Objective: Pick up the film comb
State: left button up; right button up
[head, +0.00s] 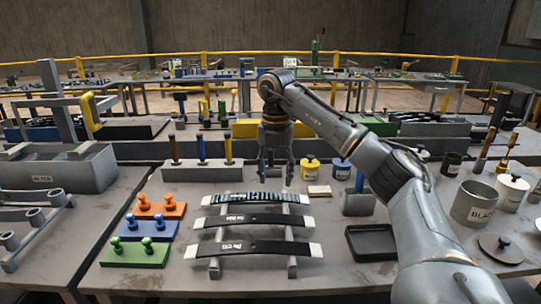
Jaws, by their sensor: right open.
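I cannot pick out the film comb with certainty. A small flat cream piece (319,190) lies on the table just right of my right gripper, and a small grey block (358,203) stands further right; neither shows clear comb teeth. My right gripper (276,178) points down over the back middle of the table, behind the spring rack. Its fingers are apart and nothing shows between them. My left gripper is out of view.
A rack (292,262) holds three curved dark leaf springs in front of my right gripper. Orange, blue and green knobbed blocks lie left. A black tray (371,243) and grey can (474,204) are right.

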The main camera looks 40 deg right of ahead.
aim_at(270, 151)
jog(key=i+l, duration=0.5)
jog(key=l, duration=0.15)
jog(key=i+l, duration=0.5)
jog(key=l, duration=0.1)
